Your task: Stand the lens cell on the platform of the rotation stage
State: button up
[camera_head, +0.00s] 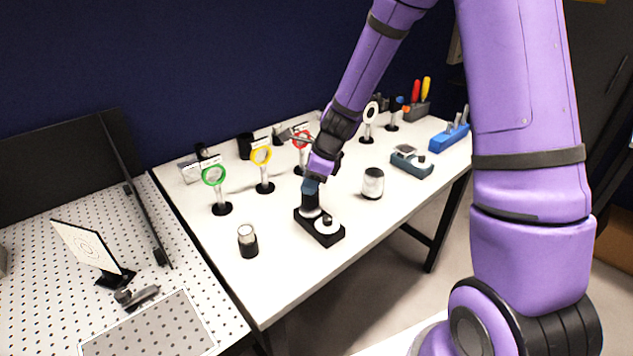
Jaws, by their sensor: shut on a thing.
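My gripper (311,203) points down over the left end of a low black base, which looks like the rotation stage (326,238). The base carries pale round parts and a small dark knob. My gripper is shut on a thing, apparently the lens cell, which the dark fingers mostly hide. A pale round surface shows directly under the fingertips. I cannot tell whether it belongs to the held thing or to the platform, or whether the two touch.
Green (214,174), yellow (261,156) and red (301,141) ring mounts stand behind to the left. A small black-and-clear cylinder (248,241) stands front left, a white jar (373,183) to the right. A grey-blue device (411,162) and blue rack (450,137) are farther right. The front table is clear.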

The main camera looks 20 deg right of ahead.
jog(key=shift+a+f, duration=0.1)
jog(key=shift+f, duration=0.45)
jog(key=shift+f, duration=0.1)
jog(key=o, duration=1)
jog(key=v, duration=1.2)
jog(key=s+r+n+t+h, duration=0.1)
jog(key=s+r+n, duration=1)
jog(key=r, duration=0.1)
jog(key=s+d+r+n+h, duration=0.1)
jog(key=s+r+n, duration=0.1)
jog(key=s+n, duration=0.2)
jog(key=s+d+r+n+t+h, duration=0.1)
jog(key=s+n, duration=0.3)
jog(key=s, duration=0.2)
jog(key=s+r+n+t+h, duration=0.1)
jog(key=s+r+n, duration=0.1)
jog(key=s+n, duration=0.2)
jog(key=shift+s+d+r, duration=0.2)
jog(key=shift+s, duration=0.3)
jog(key=shift+s+d+r, duration=0.15)
jog(key=shift+s+d, duration=0.05)
jog(key=shift+s, duration=0.35)
